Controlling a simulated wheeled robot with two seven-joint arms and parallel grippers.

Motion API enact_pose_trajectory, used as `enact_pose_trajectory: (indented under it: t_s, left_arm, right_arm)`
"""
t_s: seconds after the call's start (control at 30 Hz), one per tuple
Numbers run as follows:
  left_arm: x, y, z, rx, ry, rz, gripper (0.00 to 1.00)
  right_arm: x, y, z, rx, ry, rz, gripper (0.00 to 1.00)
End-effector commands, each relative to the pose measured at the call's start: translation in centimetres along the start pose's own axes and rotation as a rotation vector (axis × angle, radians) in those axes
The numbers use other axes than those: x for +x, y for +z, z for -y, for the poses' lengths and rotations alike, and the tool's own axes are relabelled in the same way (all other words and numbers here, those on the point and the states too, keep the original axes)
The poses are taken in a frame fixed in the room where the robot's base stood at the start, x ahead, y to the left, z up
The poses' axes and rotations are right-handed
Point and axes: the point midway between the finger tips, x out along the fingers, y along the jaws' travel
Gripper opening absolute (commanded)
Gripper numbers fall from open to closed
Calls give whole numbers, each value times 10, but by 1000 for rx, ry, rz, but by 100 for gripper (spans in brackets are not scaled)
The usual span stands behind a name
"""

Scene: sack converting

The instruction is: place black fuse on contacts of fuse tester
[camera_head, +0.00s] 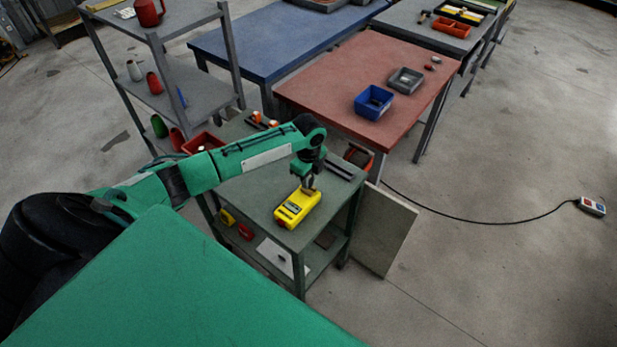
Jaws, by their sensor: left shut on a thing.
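The fuse tester is a yellow box (297,208) with dark markings on its face. It sits on the top of a small grey-green cart (258,190). My left gripper (309,187) points down at the far right end of the tester. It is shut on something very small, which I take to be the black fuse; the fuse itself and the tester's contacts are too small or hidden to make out. I cannot tell whether the held thing touches the tester. My right gripper is not in view.
Dark bars (340,171) lie at the cart's back right. A board (385,232) leans at its right side. A red table (345,75) with a blue bin (373,103) and a grey bin (406,80) stands behind. A shelf rack (205,88) is at left.

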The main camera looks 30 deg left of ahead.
Motion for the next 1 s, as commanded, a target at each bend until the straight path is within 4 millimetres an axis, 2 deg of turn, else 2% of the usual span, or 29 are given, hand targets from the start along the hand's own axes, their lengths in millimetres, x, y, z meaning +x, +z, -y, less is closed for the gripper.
enact_pose_trajectory:
  t_s: [0.43, 0.47, 0.57, 0.87, 1.0]
  left_arm:
    - [11, 0, 0, 0, -1, -1, 0]
    - [11, 0, 0, 0, 0, 0, 23]
    - [11, 0, 0, 0, 0, 0, 41]
    - [9, 0, 0, 0, 0, 0, 41]
    - [-4, 0, 0, 1, -1, 0, 41]
  right_arm:
    - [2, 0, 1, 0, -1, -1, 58]
    - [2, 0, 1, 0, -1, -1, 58]
    - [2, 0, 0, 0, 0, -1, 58]
    - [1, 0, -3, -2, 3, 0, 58]
    - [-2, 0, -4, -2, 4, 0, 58]
